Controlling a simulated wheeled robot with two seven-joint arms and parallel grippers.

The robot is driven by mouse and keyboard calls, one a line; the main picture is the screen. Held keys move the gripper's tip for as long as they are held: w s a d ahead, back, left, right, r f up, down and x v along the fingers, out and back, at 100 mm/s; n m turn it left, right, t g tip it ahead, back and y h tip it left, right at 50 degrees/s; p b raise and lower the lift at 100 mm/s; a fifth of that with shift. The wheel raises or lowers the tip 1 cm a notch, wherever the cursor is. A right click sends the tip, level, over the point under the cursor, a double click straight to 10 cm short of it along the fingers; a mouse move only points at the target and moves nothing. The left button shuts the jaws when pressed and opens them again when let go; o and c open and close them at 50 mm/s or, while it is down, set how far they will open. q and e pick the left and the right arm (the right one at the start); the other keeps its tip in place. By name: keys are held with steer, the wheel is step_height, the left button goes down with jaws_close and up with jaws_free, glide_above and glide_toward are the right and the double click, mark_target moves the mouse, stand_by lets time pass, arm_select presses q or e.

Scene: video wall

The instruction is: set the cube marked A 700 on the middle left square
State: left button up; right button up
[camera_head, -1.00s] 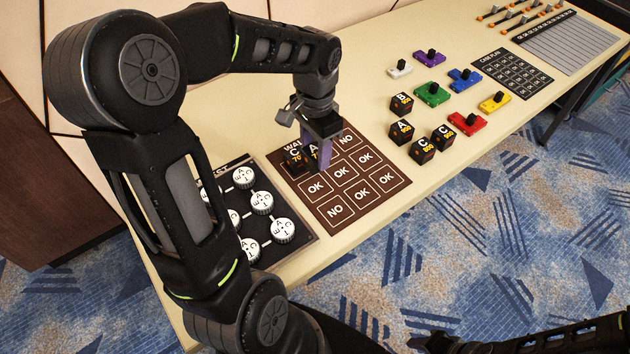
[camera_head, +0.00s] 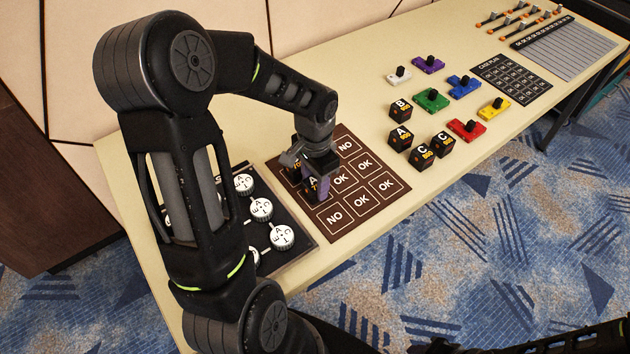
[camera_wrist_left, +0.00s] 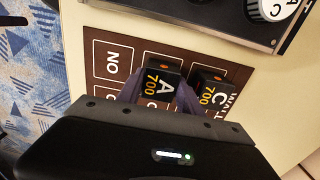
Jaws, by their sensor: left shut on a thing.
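My left gripper (camera_head: 316,178) is shut on the black cube marked A 700 (camera_head: 311,188). In the left wrist view, the cube (camera_wrist_left: 160,80) sits upright between the fingers. It is over the middle left square of the brown wall board (camera_head: 343,222), low down; I cannot tell whether it touches the board. A cube marked C 700 (camera_wrist_left: 210,90) stands on the top left square beside it; in the head view it is mostly hidden by the gripper. The bottom left square, marked NO (camera_head: 334,217), is bare. My right gripper is not in view.
A dark panel with white round knobs (camera_head: 281,237) lies left of the board. Several black cubes (camera_head: 401,138) stand to the right, with coloured slider blocks (camera_head: 431,99) and a case plan sheet (camera_head: 513,79) beyond. The other board squares are clear.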

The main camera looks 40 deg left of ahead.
mark_target(315, 183)
arm_select(q)
steer(key=shift+f, duration=0.2)
steer(key=o, duration=1.4)
steer(key=shift+r, duration=0.2)
step_height(315, 183, up, 12)
steer(key=shift+r, duration=0.1)
